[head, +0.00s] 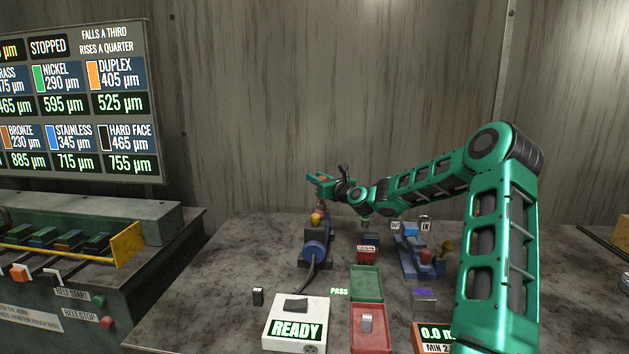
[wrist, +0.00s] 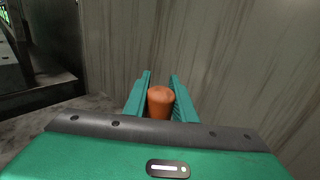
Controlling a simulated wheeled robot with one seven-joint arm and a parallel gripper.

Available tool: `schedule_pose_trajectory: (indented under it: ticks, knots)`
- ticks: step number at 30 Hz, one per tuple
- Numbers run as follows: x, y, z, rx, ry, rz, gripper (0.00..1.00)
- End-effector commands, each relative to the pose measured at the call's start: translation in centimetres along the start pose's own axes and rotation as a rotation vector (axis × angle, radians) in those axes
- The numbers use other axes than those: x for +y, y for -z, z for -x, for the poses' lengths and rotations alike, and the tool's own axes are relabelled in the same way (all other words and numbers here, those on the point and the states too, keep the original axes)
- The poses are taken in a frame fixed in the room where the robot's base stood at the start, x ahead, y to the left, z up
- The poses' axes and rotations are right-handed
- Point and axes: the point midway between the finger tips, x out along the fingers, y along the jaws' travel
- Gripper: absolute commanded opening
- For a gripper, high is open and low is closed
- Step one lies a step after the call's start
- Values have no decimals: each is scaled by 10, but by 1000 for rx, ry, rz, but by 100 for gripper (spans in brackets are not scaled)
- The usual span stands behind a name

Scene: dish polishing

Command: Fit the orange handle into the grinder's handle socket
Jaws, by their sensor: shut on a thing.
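My gripper (head: 321,178) is shut on the orange handle (wrist: 160,102); in the wrist view the handle stands between the two green fingers (wrist: 160,80), its rounded end showing. In the head view the gripper is raised above the far left part of the bench, and the handle is too small there to make out clearly. The blue grinder (head: 316,243) sits on the bench below the gripper, with a dark cable running forward. An orange and yellow part (head: 318,217) shows at its top, apart from the gripper. The handle socket cannot be made out.
A blue fixture (head: 418,262) with IN and OUT labels stands right of the grinder. In front are a green tray (head: 367,283), a red tray (head: 368,340) holding a metal piece, and a white READY box (head: 296,322). A belt machine (head: 80,255) stands left.

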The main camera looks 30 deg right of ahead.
Motion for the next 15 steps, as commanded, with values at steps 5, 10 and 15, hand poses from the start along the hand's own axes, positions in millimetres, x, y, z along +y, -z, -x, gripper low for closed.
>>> schedule_pose_trajectory:
  ticks: [5, 10, 15]
  knots:
    - [0, 4, 0, -1, 0, 0, 0]
    - [0, 7, 0, -1, -1, 0, 0]
    - [0, 11, 0, -1, -1, -1, 0]
